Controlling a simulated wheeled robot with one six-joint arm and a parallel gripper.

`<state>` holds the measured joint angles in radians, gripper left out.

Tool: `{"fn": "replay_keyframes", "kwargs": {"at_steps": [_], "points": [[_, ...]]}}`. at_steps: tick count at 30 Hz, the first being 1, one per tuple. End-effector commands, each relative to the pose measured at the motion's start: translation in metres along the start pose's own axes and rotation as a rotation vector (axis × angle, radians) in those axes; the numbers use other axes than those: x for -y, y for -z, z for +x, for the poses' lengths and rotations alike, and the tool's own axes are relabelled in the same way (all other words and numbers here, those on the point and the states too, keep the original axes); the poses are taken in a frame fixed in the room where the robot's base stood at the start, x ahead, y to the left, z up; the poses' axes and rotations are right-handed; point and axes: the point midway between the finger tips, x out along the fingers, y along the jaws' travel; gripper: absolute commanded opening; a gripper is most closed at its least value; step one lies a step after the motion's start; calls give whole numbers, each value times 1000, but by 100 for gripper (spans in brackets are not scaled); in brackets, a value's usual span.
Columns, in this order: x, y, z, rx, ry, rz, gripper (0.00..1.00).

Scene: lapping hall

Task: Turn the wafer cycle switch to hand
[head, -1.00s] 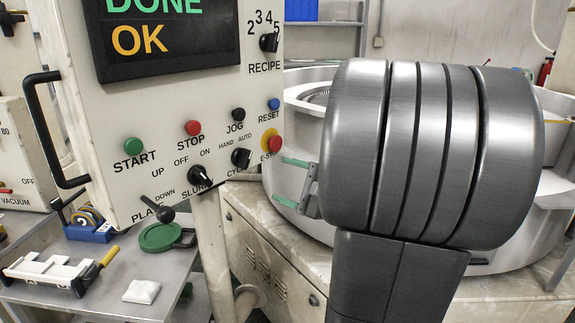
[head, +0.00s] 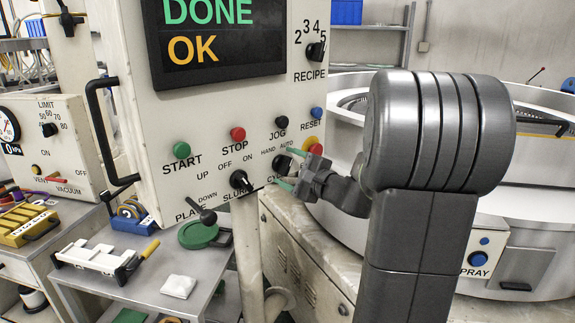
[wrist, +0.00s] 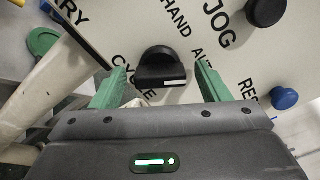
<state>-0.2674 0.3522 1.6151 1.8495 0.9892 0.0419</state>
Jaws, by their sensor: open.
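The black cycle switch (wrist: 160,62) is a knob with a raised bar on the white panel (head: 215,110). In the wrist view its white mark lies at the bar's right end, on the AUTO side. HAND is printed above it. In the head view the switch (head: 281,164) is partly hidden by my gripper (head: 290,170). My gripper also shows in the wrist view (wrist: 161,70), with its green fingers apart, one on each side of the knob. Gaps show between both fingers and the knob, and nothing is held.
The jog button (wrist: 267,11) and blue reset button (wrist: 285,98) are close by. The red emergency stop (head: 315,149) is right beside my gripper. The slurry switch (head: 240,180) is to the left. A panel post (head: 247,240) stands below.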

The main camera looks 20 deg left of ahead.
Motion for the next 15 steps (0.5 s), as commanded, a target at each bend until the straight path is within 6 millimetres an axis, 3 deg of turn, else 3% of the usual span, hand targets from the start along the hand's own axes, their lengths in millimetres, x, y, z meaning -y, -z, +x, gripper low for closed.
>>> {"fn": "replay_keyframes", "kwargs": {"at_steps": [11, 15], "points": [[0, 0, 7, -1, 1, -1, 69], [0, 0, 7, -1, 1, -1, 46]]}}
